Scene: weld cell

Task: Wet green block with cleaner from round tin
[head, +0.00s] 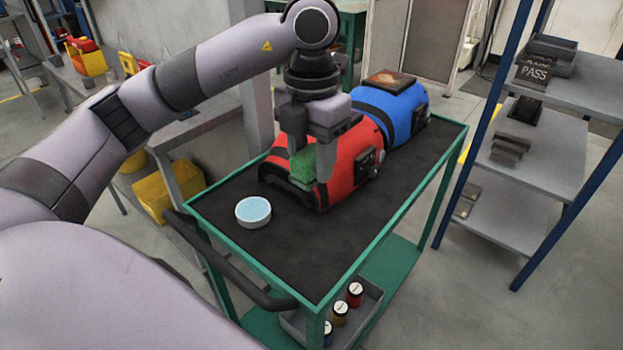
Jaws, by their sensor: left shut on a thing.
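The round tin (253,213) is white and shallow, with a pale blue fill that reaches close to its rim. It stands open on the dark top of the green-framed cart (290,253), toward the left side. My left gripper (312,163) points down behind and to the right of the tin, in front of the red unit. It is shut on the green block (301,169), which is partly hidden by the fingers. The block is apart from the tin. I cannot tell whether it touches the red unit behind it. My right gripper is not in view.
A red unit (350,173) and a blue unit (401,117) fill the back of the cart top. A black handle (225,262) runs along its left edge. The front of the top is clear. A lower tray (368,310) holds small jars. Grey shelves (540,150) stand right.

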